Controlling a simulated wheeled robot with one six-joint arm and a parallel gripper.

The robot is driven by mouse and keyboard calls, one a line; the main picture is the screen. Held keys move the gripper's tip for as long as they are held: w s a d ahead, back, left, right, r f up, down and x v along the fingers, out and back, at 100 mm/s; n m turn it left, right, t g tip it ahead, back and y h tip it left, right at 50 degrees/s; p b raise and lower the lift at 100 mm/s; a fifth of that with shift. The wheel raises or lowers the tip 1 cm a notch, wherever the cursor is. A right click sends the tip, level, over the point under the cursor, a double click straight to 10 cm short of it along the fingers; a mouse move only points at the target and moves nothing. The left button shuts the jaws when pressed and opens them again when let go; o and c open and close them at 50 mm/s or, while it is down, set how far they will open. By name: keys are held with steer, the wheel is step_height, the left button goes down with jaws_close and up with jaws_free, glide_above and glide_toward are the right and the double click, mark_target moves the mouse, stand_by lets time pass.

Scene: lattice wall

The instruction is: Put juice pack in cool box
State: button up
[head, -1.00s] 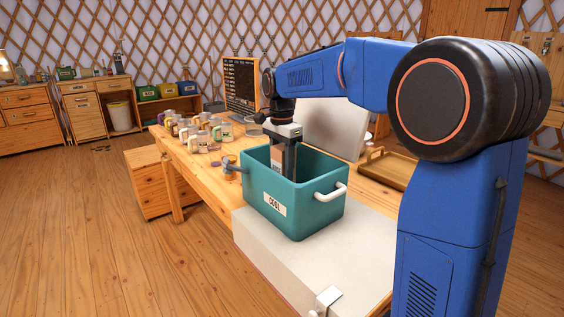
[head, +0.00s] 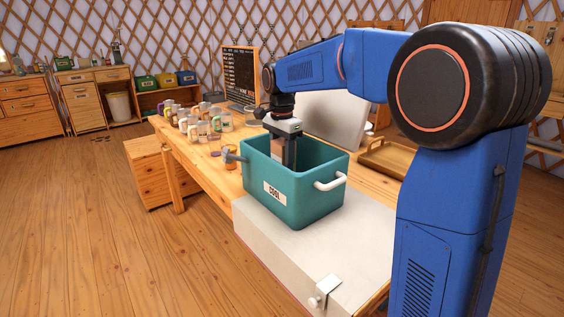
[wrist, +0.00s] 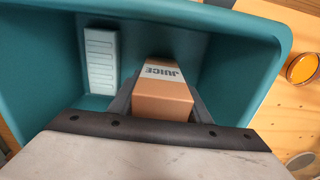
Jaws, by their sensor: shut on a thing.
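The teal cool box (head: 312,203), labelled COOL, stands open on a white slab at the near end of the wooden bench. My gripper (head: 284,160) reaches down inside the box and is shut on the juice pack (head: 276,154), which the box's near wall partly hides in the head view. In the wrist view the brown juice pack (wrist: 162,98) with its JUICE label sits between my fingers (wrist: 163,105), inside the box walls. I cannot tell whether its base touches the box floor.
A pale ribbed block (wrist: 101,61) lies in the box, left of the pack in the wrist view. Several jars and cups (head: 200,122) stand on the bench beyond the box. A wooden tray (head: 386,158) lies to the right.

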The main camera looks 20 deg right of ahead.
mark_target(282, 141)
steer(key=shift+f, duration=0.4)
steer(key=o, duration=1.8)
steer(key=shift+o, duration=0.2)
steer(key=shift+r, duration=0.15)
steer(key=shift+r, duration=3.35)
